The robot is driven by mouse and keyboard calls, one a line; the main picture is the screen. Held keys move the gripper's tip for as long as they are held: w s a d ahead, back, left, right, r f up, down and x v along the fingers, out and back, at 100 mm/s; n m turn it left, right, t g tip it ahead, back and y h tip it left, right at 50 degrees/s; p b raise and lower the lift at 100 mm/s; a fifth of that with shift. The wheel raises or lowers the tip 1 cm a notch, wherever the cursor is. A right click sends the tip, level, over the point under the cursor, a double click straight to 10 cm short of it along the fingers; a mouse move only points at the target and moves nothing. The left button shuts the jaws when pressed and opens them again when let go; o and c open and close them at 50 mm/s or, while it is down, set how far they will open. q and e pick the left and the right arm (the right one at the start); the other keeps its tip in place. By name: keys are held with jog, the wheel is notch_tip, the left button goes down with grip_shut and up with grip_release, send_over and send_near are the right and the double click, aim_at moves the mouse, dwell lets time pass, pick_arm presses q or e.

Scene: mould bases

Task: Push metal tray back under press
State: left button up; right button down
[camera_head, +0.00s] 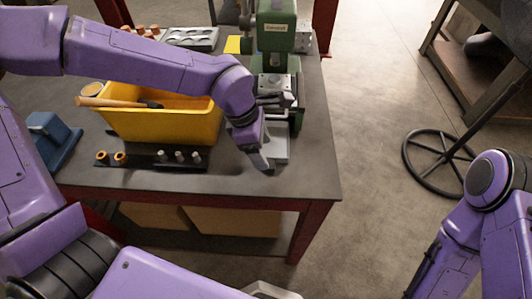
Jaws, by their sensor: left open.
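The green press (276,35) stands at the back right of the dark table. The light grey metal tray (279,150) lies on the table in front of the press base, near the table's front right part. My left arm reaches across from the left. My left gripper (263,158) points down at the tray's left front side and is open. It hides part of the tray, and I cannot tell whether it touches it. My right arm is at the lower right, away from the table, and its gripper does not show clearly.
A yellow bin (160,127) with a wooden-handled hammer (115,102) stands left of my left gripper. A dark rack (150,160) with small parts lies before it. A blue block (52,140) is at the left. A handwheel (436,163) stands right of the table.

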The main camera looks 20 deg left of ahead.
aim_at(271, 146)
pick_arm(q)
jog(key=x, duration=0.5)
